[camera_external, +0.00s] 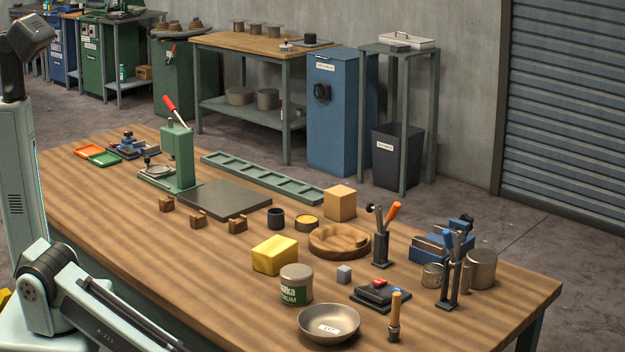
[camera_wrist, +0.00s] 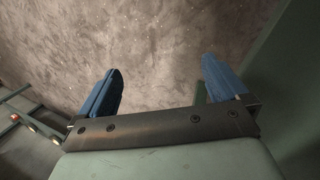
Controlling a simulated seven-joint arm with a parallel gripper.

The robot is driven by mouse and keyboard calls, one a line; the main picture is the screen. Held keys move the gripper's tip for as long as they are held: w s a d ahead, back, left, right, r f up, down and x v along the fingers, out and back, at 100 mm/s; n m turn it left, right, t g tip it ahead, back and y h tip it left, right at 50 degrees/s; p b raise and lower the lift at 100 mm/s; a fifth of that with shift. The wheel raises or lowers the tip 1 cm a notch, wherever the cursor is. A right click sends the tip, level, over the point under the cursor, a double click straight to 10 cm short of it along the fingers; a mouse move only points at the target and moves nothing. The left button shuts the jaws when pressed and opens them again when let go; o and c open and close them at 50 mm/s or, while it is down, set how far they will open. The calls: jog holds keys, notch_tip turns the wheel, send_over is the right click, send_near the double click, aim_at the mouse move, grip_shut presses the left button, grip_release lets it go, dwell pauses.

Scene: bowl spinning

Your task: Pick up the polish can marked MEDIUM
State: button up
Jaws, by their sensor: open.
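A grey can (camera_external: 296,285) with a green label stands upright on the wooden table (camera_external: 110,210), near its front edge. The letters I can read on the label end in "DIUM"; the rest is turned out of sight. My gripper (camera_wrist: 158,92) shows only in the wrist view, with its two blue fingers wide apart and nothing between them. Behind the fingers are only a grey floor or wall surface and dark green shapes, so the gripper is away from the can. In the external view the gripper is out of frame.
A metal bowl (camera_external: 328,324) stands close in front of the can and a yellow block (camera_external: 275,254) close behind it. The table's left front is clear.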

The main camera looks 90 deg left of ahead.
jog(key=w+d+r+m+t+h, duration=0.1)
jog(key=w+d+r+m+h, duration=0.1)
jog(key=w+d+r, duration=0.75)
jog(key=w+d+r+m+t+h, duration=0.15)
jog(key=w+d+r, duration=0.25)
jog(key=d+r, duration=0.55)
jog(key=w+d+r+m+h, duration=0.2)
jog(key=d+r, duration=0.3)
jog(key=r, duration=0.5)
jog(key=w+d+r+m+h, duration=0.25)
jog(key=d+r, duration=0.35)
jog(key=r, duration=0.5)
jog(key=w+a+r+m+y, duration=0.25)
jog(key=a+r, duration=0.45)
jog(key=a, duration=0.4)
notch_tip(320, 180, up, 10)
jog(key=m+y, duration=0.5)
jog(key=y, duration=0.4)
send_over(297, 270)
jog(key=shift+h, duration=0.25)
jog(key=shift+d+f, duration=0.1)
jog(key=shift+f, duration=6.35)
